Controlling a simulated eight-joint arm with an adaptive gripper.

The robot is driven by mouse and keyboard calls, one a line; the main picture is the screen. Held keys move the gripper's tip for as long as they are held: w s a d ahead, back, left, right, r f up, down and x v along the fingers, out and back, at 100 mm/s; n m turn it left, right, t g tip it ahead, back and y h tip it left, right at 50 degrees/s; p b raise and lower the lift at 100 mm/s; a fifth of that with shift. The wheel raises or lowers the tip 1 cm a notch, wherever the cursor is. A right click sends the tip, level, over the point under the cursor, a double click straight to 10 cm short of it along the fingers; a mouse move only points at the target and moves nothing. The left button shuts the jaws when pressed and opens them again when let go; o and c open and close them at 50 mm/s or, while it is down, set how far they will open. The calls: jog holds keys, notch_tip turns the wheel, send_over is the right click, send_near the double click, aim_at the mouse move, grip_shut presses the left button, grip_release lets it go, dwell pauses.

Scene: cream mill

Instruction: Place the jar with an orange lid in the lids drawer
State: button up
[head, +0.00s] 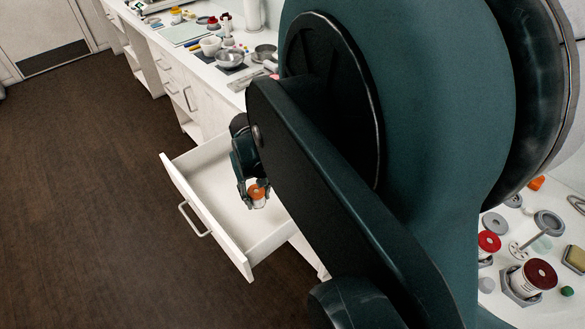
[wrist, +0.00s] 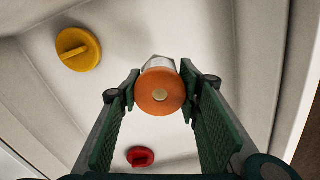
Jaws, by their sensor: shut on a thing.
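The jar with an orange lid (wrist: 159,92) is between the fingers of my gripper (wrist: 158,90) in the wrist view, its lid facing the camera. The jar also shows in the head view (head: 257,193), held over the open lids drawer (head: 190,205). My gripper (head: 255,190) is shut on the jar and points down into the drawer. In the wrist view, a yellow lid (wrist: 78,49) and a red lid (wrist: 140,157) lie on the drawer's pale floor. How far the jar's base is from the drawer floor is hard to tell.
The drawer front with its handle (head: 195,220) sticks out over the brown floor (head: 90,190). The counter behind holds bowls (head: 229,58) and small items. A dark red-lidded tub (head: 533,280) stands at the lower right. My arm hides much of the counter.

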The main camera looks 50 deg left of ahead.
jog(key=shift+f, duration=1.15)
jog(key=shift+f+b, duration=0.55)
jog(key=shift+f, duration=1.35)
jog(key=shift+f, duration=0.1)
jog(key=o, duration=0.9)
notch_tip(320, 180, up, 12)
jog(key=shift+r+p, duration=0.15)
jog(key=shift+p, duration=0.9)
